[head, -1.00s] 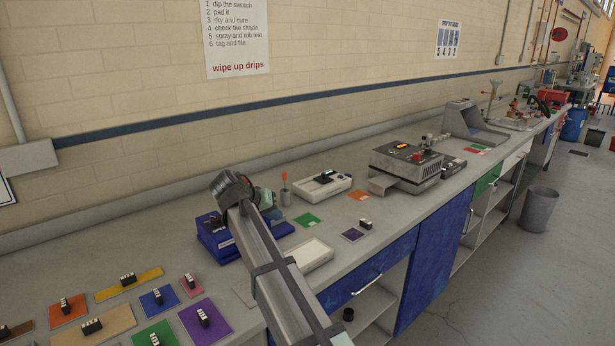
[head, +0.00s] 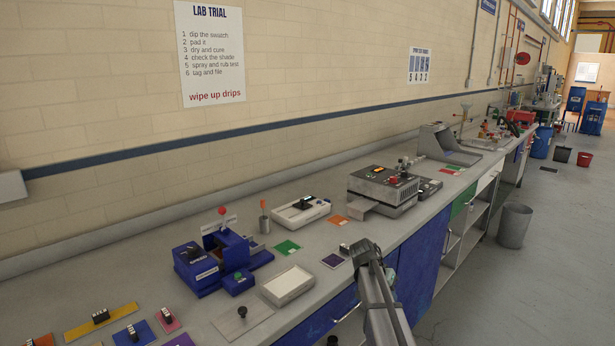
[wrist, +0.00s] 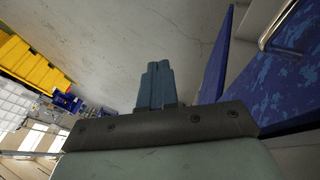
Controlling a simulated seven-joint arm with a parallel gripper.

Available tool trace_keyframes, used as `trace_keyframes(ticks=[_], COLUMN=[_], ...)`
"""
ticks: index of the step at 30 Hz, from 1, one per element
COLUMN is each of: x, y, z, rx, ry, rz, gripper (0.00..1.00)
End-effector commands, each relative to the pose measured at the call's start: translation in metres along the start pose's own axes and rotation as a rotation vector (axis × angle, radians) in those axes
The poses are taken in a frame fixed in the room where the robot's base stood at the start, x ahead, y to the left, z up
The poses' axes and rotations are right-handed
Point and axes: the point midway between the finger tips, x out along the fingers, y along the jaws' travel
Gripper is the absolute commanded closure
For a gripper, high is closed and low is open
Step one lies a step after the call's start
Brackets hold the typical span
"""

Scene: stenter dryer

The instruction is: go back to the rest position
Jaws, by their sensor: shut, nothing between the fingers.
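My arm reaches up from the bottom of the head view, in front of the blue cabinet fronts at the bench edge. The end of the arm is near the purple swatch, and the fingertips are hidden there. In the wrist view my gripper (wrist: 155,85) shows its two blue-grey fingers pressed together with nothing between them. A blue cabinet panel (wrist: 285,65) with a metal handle is at the right of the wrist view. The gripper touches nothing that I can see.
The bench holds a blue machine (head: 215,262), a white tray (head: 288,285), a white device (head: 300,210), a grey metal unit (head: 383,190) and several coloured swatches, among them a purple one (head: 332,261). A grey bin (head: 514,226) stands on the open floor at right.

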Motion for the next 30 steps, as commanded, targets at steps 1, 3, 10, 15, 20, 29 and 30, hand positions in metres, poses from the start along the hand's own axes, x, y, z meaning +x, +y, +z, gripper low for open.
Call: trace_keyframes(ticks=[1,3,10,15,20,29,30], x=[0.021,0.045,0.111,0.152,0.185,0.234,0.239], y=[0.002,-0.001,-0.011,-0.016,-0.015,-0.003,0.0], z=[0.018,0.038,0.113,0.173,0.231,0.34,0.355], rx=[-0.018,-0.05,-0.17,-0.259,-0.338,-0.468,-0.484], ry=[-0.027,-0.059,-0.157,-0.228,-0.296,-0.424,-0.441], rz=[0.0,-0.006,-0.033,-0.059,-0.084,-0.14,-0.148], gripper=[1.0,1.0,1.0,1.0,1.0,1.0,1.0])
